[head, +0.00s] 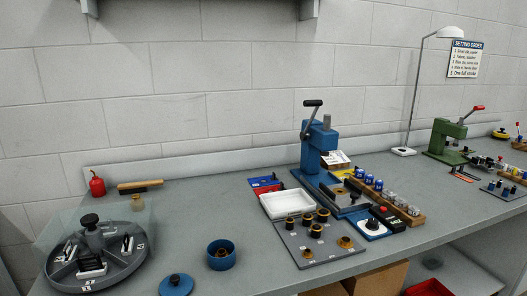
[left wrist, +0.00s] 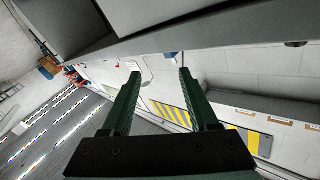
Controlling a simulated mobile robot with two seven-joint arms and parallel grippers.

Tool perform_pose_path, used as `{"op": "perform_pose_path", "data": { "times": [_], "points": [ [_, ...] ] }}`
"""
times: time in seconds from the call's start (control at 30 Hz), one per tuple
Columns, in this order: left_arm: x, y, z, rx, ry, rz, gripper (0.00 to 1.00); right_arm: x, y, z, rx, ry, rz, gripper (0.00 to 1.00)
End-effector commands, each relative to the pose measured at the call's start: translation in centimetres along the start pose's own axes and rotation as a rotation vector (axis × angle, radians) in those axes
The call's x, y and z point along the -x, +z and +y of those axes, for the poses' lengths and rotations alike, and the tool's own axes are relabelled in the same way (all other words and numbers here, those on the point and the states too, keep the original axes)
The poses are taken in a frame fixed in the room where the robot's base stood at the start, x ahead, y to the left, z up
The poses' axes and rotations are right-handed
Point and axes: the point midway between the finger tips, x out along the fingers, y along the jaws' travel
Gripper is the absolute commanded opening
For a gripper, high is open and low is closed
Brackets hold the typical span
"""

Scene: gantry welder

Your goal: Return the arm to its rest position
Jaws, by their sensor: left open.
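My left gripper (left wrist: 158,88) shows in the left wrist view. Its two dark green fingers are spread apart with nothing between them. Behind the fingers are a pale wall, floor and yellow-striped panels, all seen at a steep tilt. Neither gripper shows in the head view, and no part of my arms is seen over the bench there. My right gripper is not in any view.
The grey workbench (head: 215,200) holds a blue press (head: 318,150), a green press (head: 442,138), a round dark tray (head: 125,262), a blue cup (head: 221,255), a white tray (head: 268,208) and a plate with several dark rings (head: 290,241). A lamp (head: 413,105) stands behind. The bench's left-centre is clear.

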Motion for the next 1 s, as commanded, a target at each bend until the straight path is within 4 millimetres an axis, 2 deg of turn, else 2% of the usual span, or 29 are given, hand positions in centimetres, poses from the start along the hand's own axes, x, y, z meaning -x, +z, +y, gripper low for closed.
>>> {"op": "perform_pose_path", "data": {
  "times": [0.03, 0.1, 0.2, 0.3, 0.43, 0.5, 0.7, 0.83, 1.0],
  "points": [
    [2.3, 3.4, 0.5, 0.075, -0.013, -0.119, 0.6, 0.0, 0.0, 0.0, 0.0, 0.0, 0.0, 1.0],
    [5.4, 7.3, 1.2, 0.165, -0.026, -0.27, 0.6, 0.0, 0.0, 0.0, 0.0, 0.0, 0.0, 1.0],
    [10.0, 11.7, 2.6, 0.276, -0.035, -0.457, 0.6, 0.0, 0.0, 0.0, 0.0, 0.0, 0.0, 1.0],
    [14.6, 14.9, 4.2, 0.369, -0.035, -0.62, 0.6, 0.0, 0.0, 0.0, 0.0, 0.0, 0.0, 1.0],
    [20.6, 17.8, 6.5, 0.481, -0.026, -0.813, 0.6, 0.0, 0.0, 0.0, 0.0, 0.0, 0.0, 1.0],
    [20.3, 15.3, 5.1, 0.475, -0.036, -0.802, 0.6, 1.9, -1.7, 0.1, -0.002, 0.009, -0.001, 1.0],
    [21.0, 12.3, 3.3, 0.468, -0.058, -0.805, 0.6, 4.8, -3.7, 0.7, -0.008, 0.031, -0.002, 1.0],
    [21.4, 11.1, 2.4, 0.465, -0.07, -0.808, 0.6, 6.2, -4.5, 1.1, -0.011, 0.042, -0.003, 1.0],
    [21.6, 10.7, 2.1, 0.463, -0.077, -0.806, 0.6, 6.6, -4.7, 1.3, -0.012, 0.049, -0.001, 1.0]
  ]
}}
